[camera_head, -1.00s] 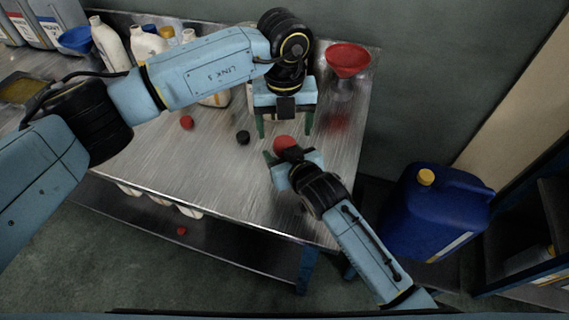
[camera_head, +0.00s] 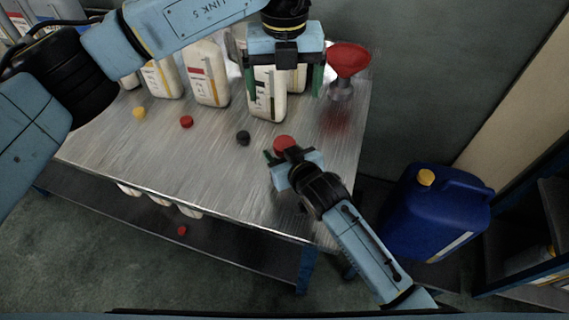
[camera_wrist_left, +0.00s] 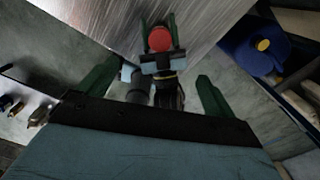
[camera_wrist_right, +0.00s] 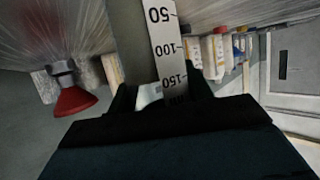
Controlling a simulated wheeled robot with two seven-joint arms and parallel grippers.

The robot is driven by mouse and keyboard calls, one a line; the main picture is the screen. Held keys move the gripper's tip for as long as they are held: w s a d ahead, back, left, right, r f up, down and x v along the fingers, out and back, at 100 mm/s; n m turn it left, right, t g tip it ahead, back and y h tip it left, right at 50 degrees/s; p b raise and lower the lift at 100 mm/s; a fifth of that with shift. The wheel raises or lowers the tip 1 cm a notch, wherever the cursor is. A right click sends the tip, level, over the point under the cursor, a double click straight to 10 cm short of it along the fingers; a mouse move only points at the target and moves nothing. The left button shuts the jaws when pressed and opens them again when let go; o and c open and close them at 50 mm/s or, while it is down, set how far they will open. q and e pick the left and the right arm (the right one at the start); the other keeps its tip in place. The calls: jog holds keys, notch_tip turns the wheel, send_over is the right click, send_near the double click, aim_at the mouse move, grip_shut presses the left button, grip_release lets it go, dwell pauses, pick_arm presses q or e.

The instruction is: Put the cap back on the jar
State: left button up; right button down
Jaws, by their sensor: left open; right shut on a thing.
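My right gripper (camera_head: 286,160) is shut on a red-topped thing (camera_head: 284,143) at the table's right part; its round top also shows in the left wrist view (camera_wrist_left: 159,39). In the right wrist view a white scale strip (camera_wrist_right: 168,45) marked 50, 100, 150 stands between the fingers; I cannot tell whether it belongs to the held thing. My left gripper (camera_head: 286,90) is open and empty, high over the table. Behind it stands a white jar (camera_head: 267,100), its top hidden. Loose caps lie on the table: black (camera_head: 243,138), red (camera_head: 186,121), yellow (camera_head: 139,112).
White jars with a red label (camera_head: 208,85) and a yellow label (camera_head: 162,80) stand along the back. A red funnel (camera_head: 348,60) on a stand is at the back right. A blue canister (camera_head: 432,215) is on the floor. The table's front middle (camera_head: 190,165) is clear.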

pick_arm(q)
jog(key=shift+r, duration=0.9)
pick_arm(e)
jog(key=c, duration=0.5)
grip_release()
jog(key=shift+s, duration=0.1)
pick_arm(q)
notch_tip(320, 180, up, 2)
jog(key=shift+r+p, duration=0.2)
jog(key=shift+p, duration=1)
pick_arm(e)
jog(key=v, duration=1.3)
jog(key=shift+d+r, duration=0.1)
